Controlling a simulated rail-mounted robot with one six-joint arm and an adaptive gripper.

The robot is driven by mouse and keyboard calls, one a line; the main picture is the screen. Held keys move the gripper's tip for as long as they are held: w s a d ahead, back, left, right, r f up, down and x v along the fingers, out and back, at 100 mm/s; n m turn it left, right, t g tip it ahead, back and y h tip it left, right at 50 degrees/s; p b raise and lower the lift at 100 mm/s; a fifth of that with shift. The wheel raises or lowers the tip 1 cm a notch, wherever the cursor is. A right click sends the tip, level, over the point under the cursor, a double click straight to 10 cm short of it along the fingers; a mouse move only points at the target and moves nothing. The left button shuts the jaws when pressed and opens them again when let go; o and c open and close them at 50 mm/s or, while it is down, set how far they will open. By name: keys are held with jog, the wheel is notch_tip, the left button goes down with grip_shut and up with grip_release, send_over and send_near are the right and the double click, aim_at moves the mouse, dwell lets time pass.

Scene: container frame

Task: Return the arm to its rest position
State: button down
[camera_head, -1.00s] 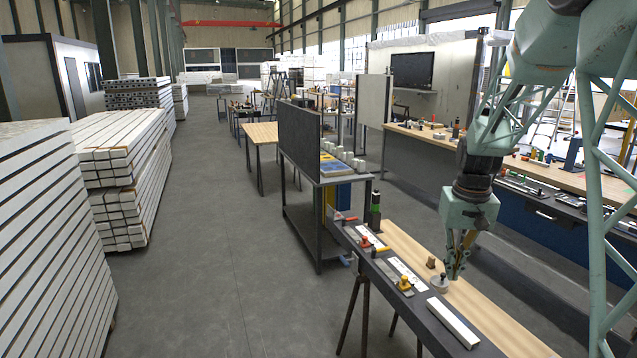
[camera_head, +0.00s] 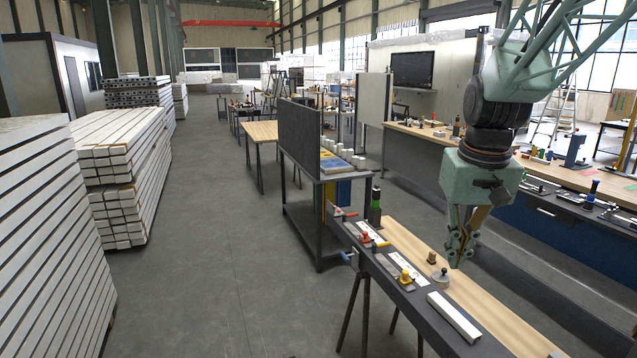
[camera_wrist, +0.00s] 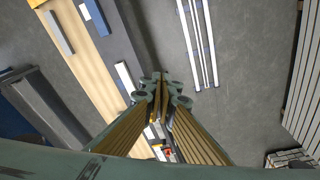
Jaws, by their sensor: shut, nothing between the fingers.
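In the wrist view the closed fingertips (camera_wrist: 160,88) are over the bench edge and the grey floor. A small round grey piece with a knob (camera_head: 440,277) stands on the bench just left of the fingertips in the head view, apart from them.
The narrow bench (camera_head: 515,325) carries a white bar (camera_head: 453,316), a yellow-knobbed tool (camera_head: 405,277), a red-knobbed tool (camera_head: 366,238) and a green-black bottle (camera_head: 375,207). A longer bench (camera_head: 560,178) with tools stands behind. Stacked beams (camera_head: 120,150) are at left, with clear floor (camera_head: 225,250) between.

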jog(key=s+a+r+t+b, duration=0.1)
jog(key=s+a+r, duration=0.15)
jog(key=s, duration=0.65)
jog(key=s+a+r+b, duration=0.2)
jog(key=s+a, duration=0.1)
jog(key=s, duration=0.6)
jog(key=s+a+f+n+t+b, duration=0.1)
jog(key=s+a+f+b, duration=0.1)
jog(key=s, duration=1.4)
jog(key=shift+a+f, duration=0.6)
jog(key=shift+f, duration=0.05)
